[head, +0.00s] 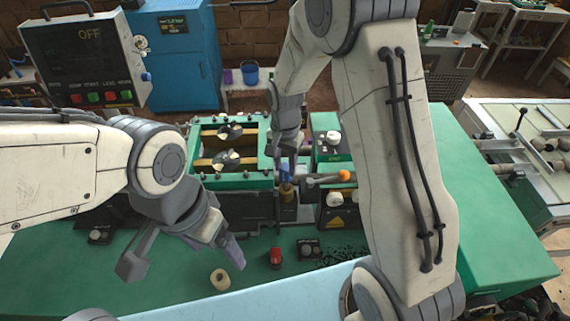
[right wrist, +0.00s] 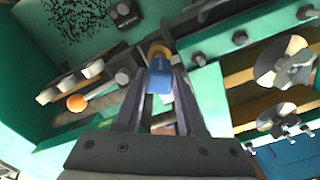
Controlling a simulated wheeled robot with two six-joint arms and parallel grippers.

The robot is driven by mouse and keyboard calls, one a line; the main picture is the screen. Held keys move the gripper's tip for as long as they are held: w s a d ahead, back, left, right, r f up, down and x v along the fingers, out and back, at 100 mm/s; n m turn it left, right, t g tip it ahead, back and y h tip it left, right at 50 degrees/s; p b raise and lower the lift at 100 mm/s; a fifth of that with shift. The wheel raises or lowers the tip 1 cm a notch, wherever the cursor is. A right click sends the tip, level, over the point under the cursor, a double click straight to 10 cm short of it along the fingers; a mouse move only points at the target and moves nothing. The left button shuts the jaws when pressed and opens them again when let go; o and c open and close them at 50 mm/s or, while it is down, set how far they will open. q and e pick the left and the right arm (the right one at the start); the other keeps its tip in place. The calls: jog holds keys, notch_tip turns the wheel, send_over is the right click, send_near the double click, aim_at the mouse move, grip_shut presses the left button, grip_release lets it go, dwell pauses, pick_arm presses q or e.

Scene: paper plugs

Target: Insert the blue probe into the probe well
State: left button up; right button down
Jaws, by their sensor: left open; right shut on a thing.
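The blue probe (right wrist: 160,76) is between the fingers of my right gripper (right wrist: 160,82), which is shut on it. In the head view the probe (head: 284,172) shows as a small blue piece under my right gripper (head: 285,160). A brass-coloured round piece (right wrist: 159,50), perhaps the probe well, lies right at the probe's far end; it also shows in the head view (head: 286,190). I cannot tell whether the probe's tip is inside it. My left gripper (head: 184,258) is open and empty over the front of the green bench.
A tan ring (head: 220,279), a red button (head: 276,257) and a small black box (head: 308,249) sit on the green bench (head: 170,292). A green frame with metal rotors (head: 228,180) stands behind. An orange knob (head: 345,175) is close right of my right gripper.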

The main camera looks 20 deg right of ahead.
jog(key=shift+f+b, duration=1.35)
jog(key=shift+f, duration=0.65)
jog(key=shift+c, duration=2.1)
grip_release()
jog(key=shift+r, duration=0.15)
jog(key=shift+r+p, duration=1.5)
jog(key=shift+r, duration=0.2)
jog(key=shift+r+p, duration=0.75)
jog(key=shift+r, duration=0.1)
jog(key=shift+s, duration=0.1)
